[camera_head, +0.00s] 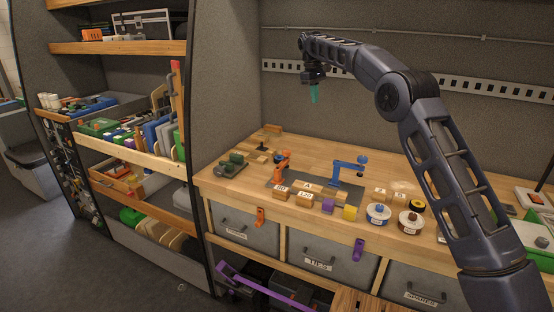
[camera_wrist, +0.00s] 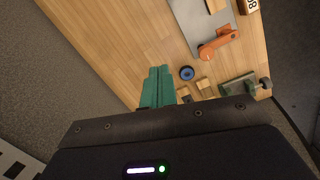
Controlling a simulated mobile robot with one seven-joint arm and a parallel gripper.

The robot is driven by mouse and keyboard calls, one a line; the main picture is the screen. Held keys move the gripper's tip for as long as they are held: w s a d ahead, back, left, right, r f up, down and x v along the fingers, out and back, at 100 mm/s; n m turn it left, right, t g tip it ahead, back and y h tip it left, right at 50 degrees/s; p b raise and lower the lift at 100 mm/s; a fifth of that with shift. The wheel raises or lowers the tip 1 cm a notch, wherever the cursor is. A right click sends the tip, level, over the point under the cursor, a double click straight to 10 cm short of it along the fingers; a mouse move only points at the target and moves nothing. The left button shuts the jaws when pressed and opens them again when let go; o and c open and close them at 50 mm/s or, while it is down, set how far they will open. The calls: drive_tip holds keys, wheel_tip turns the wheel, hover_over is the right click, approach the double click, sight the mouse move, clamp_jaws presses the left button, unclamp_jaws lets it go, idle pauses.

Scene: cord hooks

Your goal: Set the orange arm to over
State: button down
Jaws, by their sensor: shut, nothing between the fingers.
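The orange arm (camera_head: 281,165) stands on the left part of a grey plate on the wooden bench. Its bent upper part leans toward the upper right; its exact setting is too small to tell. In the wrist view the orange arm (camera_wrist: 216,43) lies at the upper right, at the plate's edge. My gripper (camera_head: 314,96), with teal fingers, is raised above the back of the bench, well apart from the orange arm. Its fingers (camera_wrist: 158,84) are together and empty, pointing down.
A blue arm (camera_head: 348,168) stands on the right part of the plate. A green device (camera_head: 232,163) sits at the left. Labelled wooden blocks (camera_head: 305,196) and round spools (camera_head: 378,213) line the front. An orange hook (camera_head: 260,216) hangs on the bench edge. The back of the bench is mostly clear.

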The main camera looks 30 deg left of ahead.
drive_tip(key=s+a+f+n, duration=0.1)
drive_tip(key=s+a+f, duration=0.4)
drive_tip(key=a+f, duration=0.3)
drive_tip(key=s+a+f+n+h, duration=0.1)
drive_tip(key=s+a+f+n, duration=0.1)
drive_tip(key=s+a+f, duration=0.4)
drive_tip(key=a+f, duration=0.2)
drive_tip(key=a, duration=0.2)
drive_tip(key=shift+f+n, duration=0.3)
drive_tip(key=shift+f, duration=0.05)
drive_tip(key=shift+w+a, duration=0.1)
